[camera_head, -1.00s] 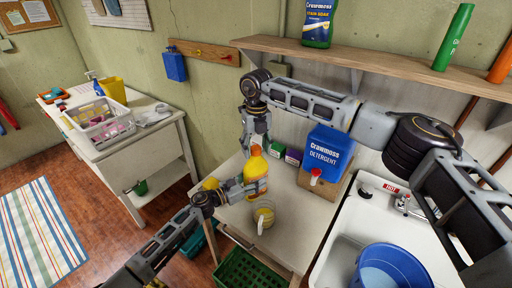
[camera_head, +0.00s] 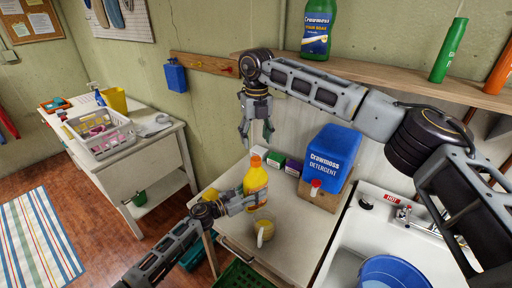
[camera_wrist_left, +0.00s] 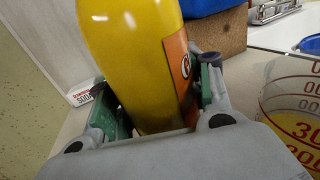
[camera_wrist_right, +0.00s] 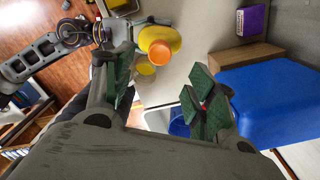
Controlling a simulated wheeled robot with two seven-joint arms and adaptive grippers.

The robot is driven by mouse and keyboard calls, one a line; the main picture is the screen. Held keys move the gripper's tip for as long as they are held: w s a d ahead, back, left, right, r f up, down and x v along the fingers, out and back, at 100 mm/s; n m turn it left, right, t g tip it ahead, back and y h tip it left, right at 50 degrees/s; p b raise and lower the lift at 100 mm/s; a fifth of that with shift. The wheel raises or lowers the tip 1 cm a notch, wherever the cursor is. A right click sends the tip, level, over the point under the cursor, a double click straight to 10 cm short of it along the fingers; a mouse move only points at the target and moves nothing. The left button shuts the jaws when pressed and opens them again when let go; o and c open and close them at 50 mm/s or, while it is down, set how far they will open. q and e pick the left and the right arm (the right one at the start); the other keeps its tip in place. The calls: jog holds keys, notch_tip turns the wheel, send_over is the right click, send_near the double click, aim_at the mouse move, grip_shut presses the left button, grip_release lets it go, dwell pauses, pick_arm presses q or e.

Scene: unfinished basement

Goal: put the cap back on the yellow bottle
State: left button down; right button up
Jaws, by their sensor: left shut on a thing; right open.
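The yellow bottle (camera_head: 255,182) stands upright on the worktop, with an orange cap (camera_head: 257,158) on its top. In the right wrist view the orange cap (camera_wrist_right: 160,52) covers the bottle's mouth from above; how tightly it sits I cannot tell. My left gripper (camera_head: 247,201) is shut around the bottle's lower body. The left wrist view shows the yellow body (camera_wrist_left: 135,50) between the fingers. My right gripper (camera_head: 256,132) is open and empty, pointing down above the cap and apart from it.
A measuring cup (camera_head: 263,228) with yellow contents stands in front of the bottle. Small green and purple boxes (camera_head: 293,167) and a blue detergent jug (camera_head: 332,155) stand behind and right. A sink (camera_head: 348,262) with a blue tub is at right. A shelf (camera_head: 400,73) runs above.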

jog(key=shift+r, duration=1.65)
pick_arm(q)
jog(key=c, duration=0.5)
grip_release()
jog(key=shift+c, duration=0.2)
jog(key=shift+a, duration=0.1)
jog(key=shift+v, duration=5.9)
jog(key=shift+a, duration=0.15)
pick_arm(e)
jog(key=shift+s+a+f, duration=0.1)
